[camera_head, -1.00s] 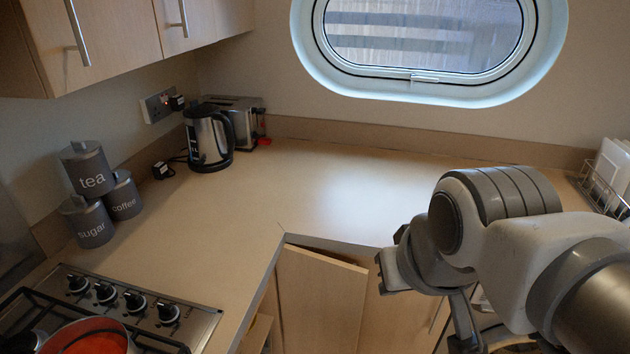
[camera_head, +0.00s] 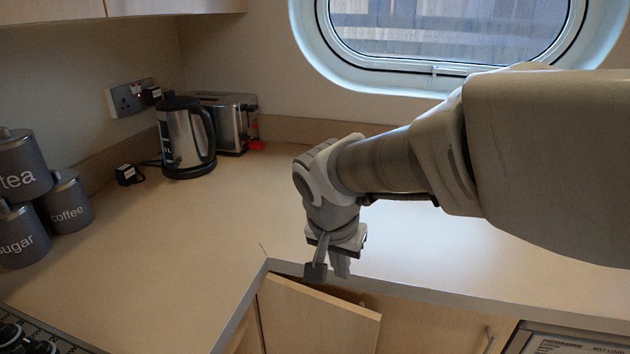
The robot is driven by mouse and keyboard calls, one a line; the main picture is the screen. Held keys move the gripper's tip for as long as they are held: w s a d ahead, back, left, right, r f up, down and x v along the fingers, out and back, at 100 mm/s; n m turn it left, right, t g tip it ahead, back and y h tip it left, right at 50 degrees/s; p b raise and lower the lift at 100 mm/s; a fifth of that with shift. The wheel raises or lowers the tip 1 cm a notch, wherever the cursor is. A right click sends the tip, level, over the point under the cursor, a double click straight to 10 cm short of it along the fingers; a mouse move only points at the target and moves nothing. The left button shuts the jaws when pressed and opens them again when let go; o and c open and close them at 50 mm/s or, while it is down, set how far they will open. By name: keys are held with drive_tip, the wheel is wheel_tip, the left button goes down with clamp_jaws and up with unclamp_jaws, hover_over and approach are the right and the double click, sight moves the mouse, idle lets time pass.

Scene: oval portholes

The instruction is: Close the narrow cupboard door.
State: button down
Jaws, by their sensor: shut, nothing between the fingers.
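The narrow cupboard door (camera_head: 312,320) is a pale wood panel below the inner corner of the worktop. It stands ajar, its right side swung out from the cabinet front, with a dark gap behind its top edge. My gripper (camera_head: 328,271) points down just above the door's top edge, at the front edge of the worktop. Its fingers are shut and empty. I cannot tell whether the fingertips touch the door. The lower part of the door is outside the picture.
The worktop (camera_head: 210,225) is mostly clear around my gripper. A kettle (camera_head: 183,140) and toaster (camera_head: 232,122) stand at the back. Grey canisters (camera_head: 70,200) stand at the left, near the hob (camera_head: 35,335). An appliance (camera_head: 565,340) is at the lower right.

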drive_tip(key=b+x, duration=0.1)
drive_tip(key=x, duration=0.4)
drive_tip(key=b+x, duration=0.1)
drive_tip(key=x, duration=0.4)
drive_tip(key=shift+w+a+f+b, duration=0.15)
drive_tip(key=shift+w+f+b, duration=0.15)
drive_tip(key=shift+f+b, duration=0.1)
drive_tip(key=shift+s+a, duration=0.15)
